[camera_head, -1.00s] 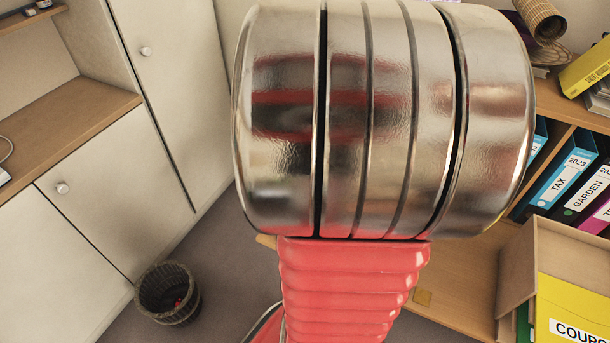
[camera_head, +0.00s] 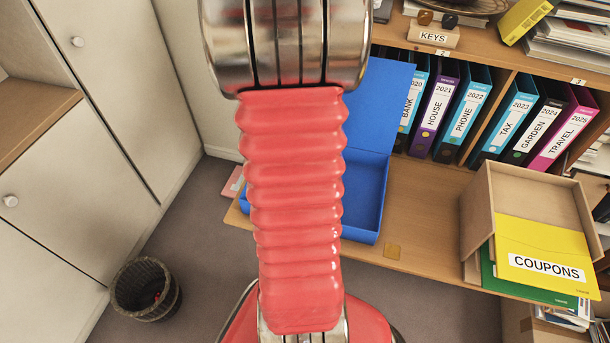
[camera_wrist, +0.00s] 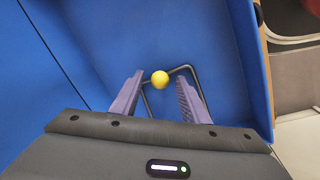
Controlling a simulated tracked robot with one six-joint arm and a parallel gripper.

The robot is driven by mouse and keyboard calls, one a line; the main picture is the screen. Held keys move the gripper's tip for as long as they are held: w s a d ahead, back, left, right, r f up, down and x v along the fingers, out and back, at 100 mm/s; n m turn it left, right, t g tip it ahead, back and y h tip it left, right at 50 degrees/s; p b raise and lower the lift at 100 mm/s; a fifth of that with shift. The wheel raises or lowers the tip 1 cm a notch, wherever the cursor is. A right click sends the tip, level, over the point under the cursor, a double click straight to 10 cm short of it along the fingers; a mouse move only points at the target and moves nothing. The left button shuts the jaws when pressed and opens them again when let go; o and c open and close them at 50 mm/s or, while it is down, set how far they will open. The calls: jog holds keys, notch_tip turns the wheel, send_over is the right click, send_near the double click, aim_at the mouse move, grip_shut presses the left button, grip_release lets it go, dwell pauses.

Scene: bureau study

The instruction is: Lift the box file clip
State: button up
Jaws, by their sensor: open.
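The blue box file (camera_head: 372,190) stands open on the wooden desk, partly hidden behind my red arm in the head view. In the wrist view its blue inside (camera_wrist: 215,35) fills most of the picture. The box file clip (camera_wrist: 190,68) is a bent metal wire with a yellow ball (camera_wrist: 159,79) at its middle. My gripper (camera_wrist: 159,85) is open, with its two purple fingers pointing into the box. The yellow ball shows between the fingertips; I cannot tell whether either finger touches the clip. My gripper is hidden in the head view.
A tan box with a yellow COUPONS folder (camera_head: 545,258) stands right on the desk (camera_head: 430,215). Labelled binders (camera_head: 465,112) line the shelf behind. A KEYS block (camera_head: 433,35) sits above. A waste basket (camera_head: 146,289) stands on the floor at left.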

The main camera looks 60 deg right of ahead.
grip_shut()
dwell(0.6)
